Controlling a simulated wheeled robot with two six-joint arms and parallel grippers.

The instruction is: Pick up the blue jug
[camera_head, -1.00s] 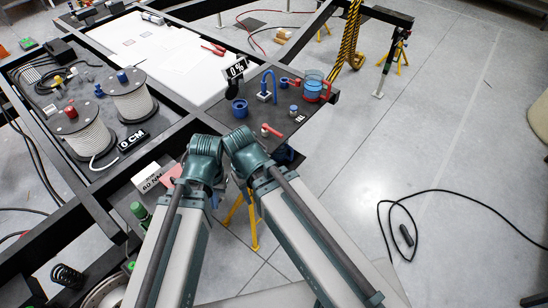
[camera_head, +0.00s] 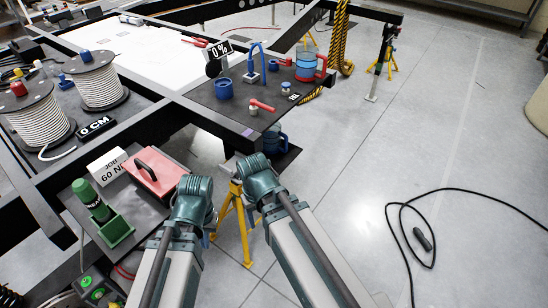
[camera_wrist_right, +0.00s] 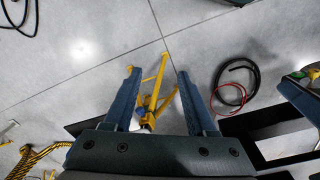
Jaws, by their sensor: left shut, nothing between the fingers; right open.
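A clear jug with blue contents and a red handle (camera_head: 308,66) stands upright at the far right corner of the dark shelf in the head view. A plain blue jug-like vessel with a handle (camera_head: 272,139) sits lower, under the shelf's near edge and partly hidden by it. I cannot tell which is the task's jug. In the right wrist view my right gripper (camera_wrist_right: 157,78) is open and empty, with a yellow stand and floor beyond its fingers. My arms hide the grippers in the head view, and I cannot make out the left one.
The dark shelf (camera_head: 232,103) also holds a blue cup (camera_head: 224,88), a blue hooked fixture (camera_head: 256,62) and a red-handled valve (camera_head: 259,106). A yellow stand (camera_head: 235,215) is below. A red toolbox (camera_head: 157,172) is at left.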

